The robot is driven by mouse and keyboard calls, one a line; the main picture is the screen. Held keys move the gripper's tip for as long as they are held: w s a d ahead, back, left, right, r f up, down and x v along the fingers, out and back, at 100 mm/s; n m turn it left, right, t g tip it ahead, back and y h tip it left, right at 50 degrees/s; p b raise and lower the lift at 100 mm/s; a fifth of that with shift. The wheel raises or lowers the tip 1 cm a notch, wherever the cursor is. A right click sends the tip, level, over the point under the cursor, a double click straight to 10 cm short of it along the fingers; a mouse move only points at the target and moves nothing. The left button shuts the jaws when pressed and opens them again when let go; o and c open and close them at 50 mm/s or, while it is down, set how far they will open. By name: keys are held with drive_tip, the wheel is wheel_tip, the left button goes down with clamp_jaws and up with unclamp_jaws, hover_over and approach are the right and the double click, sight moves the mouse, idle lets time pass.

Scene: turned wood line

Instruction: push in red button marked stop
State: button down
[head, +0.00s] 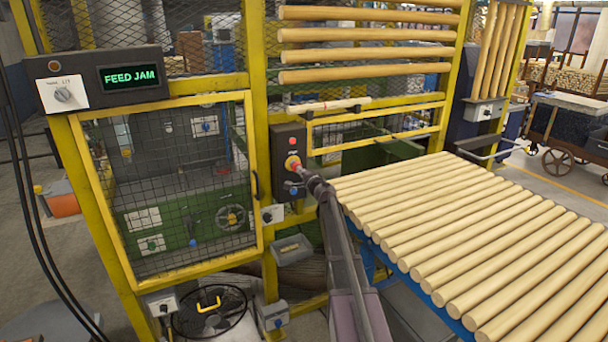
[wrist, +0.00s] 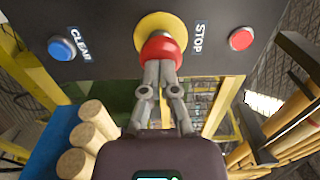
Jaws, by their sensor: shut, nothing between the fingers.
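The red mushroom button (wrist: 162,48) sits on a yellow round base (wrist: 152,24) on a dark control panel, with a STOP label (wrist: 198,38) beside it. In the head view the same red button (head: 291,161) is on the dark box on the yellow frame, partly hidden by my gripper. My gripper (wrist: 160,66) is shut and empty. Its fingertips overlap the lower edge of the red button's face and look to be at or against it. I cannot tell whether the button is pressed in.
A blue CLEAR button (wrist: 61,48) and a smaller red button (wrist: 241,39) flank it on the panel. Turned wood rods (head: 470,225) lie on a blue-edged table right of my arm. A display (head: 129,78) reads FEED JAM. A mesh guard door (head: 170,190) stands left.

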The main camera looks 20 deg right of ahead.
drive_tip(key=shift+w, duration=0.15)
drive_tip(key=shift+w+r, duration=0.1)
drive_tip(key=shift+w, duration=0.8)
drive_tip(key=s, duration=1.4)
drive_tip(key=shift+s+d, duration=0.15)
drive_tip(key=shift+d, duration=0.05)
